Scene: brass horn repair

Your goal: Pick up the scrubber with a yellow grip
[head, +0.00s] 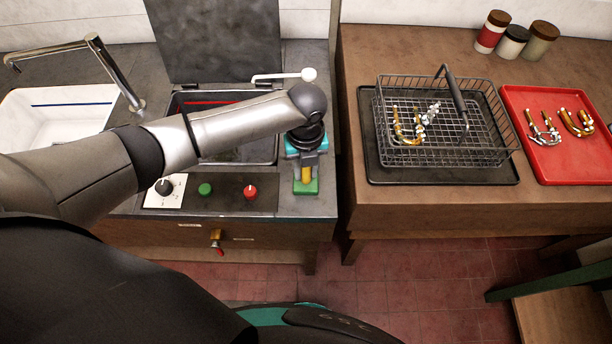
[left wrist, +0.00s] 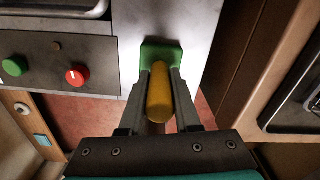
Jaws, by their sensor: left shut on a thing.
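The scrubber has a yellow grip (left wrist: 159,95) and a green base (left wrist: 161,54). In the head view its green base (head: 306,187) rests at the front right of the grey counter, or very close above it; I cannot tell which. My left gripper (head: 307,170) points down over it and is shut on the yellow grip. In the left wrist view the two fingers (left wrist: 160,92) lie on either side of the grip. The upper part of the grip is partly hidden by the gripper in the head view. My right gripper is not in view.
A control panel (head: 228,191) with a dial, green button and red button lies left of the scrubber. Behind it is an open-lidded tank (head: 180,101). Across a gap to the right, a wooden table (head: 400,209) holds a wire basket (head: 470,157) and a red tray (head: 560,165) with brass parts.

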